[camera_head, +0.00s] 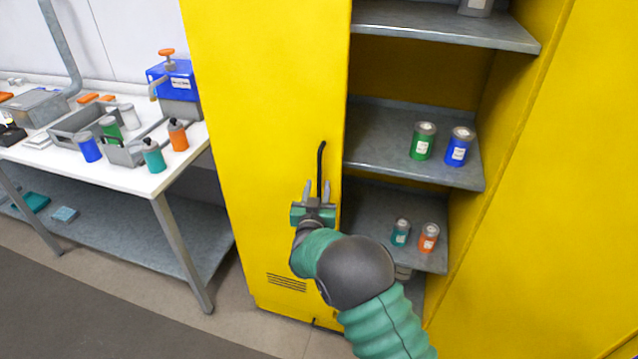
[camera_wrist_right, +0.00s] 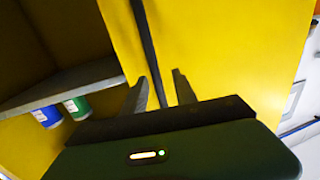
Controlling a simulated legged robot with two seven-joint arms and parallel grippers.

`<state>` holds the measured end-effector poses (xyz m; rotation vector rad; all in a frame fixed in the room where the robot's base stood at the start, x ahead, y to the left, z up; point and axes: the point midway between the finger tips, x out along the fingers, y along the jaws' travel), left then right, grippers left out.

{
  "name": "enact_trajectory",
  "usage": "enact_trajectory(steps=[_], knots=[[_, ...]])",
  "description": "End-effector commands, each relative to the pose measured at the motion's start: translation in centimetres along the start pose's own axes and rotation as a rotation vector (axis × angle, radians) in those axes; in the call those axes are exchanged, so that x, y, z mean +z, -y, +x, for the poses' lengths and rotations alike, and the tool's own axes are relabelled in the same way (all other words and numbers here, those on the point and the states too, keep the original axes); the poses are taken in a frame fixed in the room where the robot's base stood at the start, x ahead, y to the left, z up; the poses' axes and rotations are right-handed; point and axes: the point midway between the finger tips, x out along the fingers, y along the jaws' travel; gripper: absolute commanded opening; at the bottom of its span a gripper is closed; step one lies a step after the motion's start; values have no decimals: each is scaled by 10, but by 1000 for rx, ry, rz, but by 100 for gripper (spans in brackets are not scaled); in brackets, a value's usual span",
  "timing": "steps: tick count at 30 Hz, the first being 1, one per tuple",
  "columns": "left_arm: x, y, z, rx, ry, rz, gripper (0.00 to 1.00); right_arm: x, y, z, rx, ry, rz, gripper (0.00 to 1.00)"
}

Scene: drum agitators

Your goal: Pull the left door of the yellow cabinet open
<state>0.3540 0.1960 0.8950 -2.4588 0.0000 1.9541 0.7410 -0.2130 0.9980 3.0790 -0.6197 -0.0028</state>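The yellow cabinet has its left door (camera_head: 265,110) standing across the left part of the opening; I cannot tell whether it is fully shut or slightly ajar. A thin black upright handle (camera_head: 321,160) sits near that door's right edge; it also shows in the right wrist view (camera_wrist_right: 146,38). My right gripper (camera_head: 317,189) is at the handle's lower part. Its two fingers are apart, with the handle running between them and a visible gap beside it in the right wrist view (camera_wrist_right: 160,76). Contact cannot be made out. My left gripper is out of view.
Right of the left door the cabinet is open, with cans on its grey shelves (camera_head: 385,150). A yellow panel (camera_head: 570,200) stands at the right. A white table (camera_head: 130,180) with bottles, a tray and a blue device (camera_head: 180,85) is left of the cabinet. The floor (camera_head: 110,290) ahead is clear.

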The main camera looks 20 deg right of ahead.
Motion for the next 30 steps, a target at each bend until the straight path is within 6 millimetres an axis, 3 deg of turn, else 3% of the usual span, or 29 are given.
enact_trajectory(steps=[4, 13, 21, 30], knots=[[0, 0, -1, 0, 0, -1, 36, 0, -2, 19, 1, 1, 2, 34], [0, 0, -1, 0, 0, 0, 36, 0, -4, 23, 1, 2, 2, 34], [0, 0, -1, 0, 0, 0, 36, 0, -2, 23, 1, 1, 1, 0], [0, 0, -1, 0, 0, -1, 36, 0, -2, 22, -1, 1, 2, 0]])
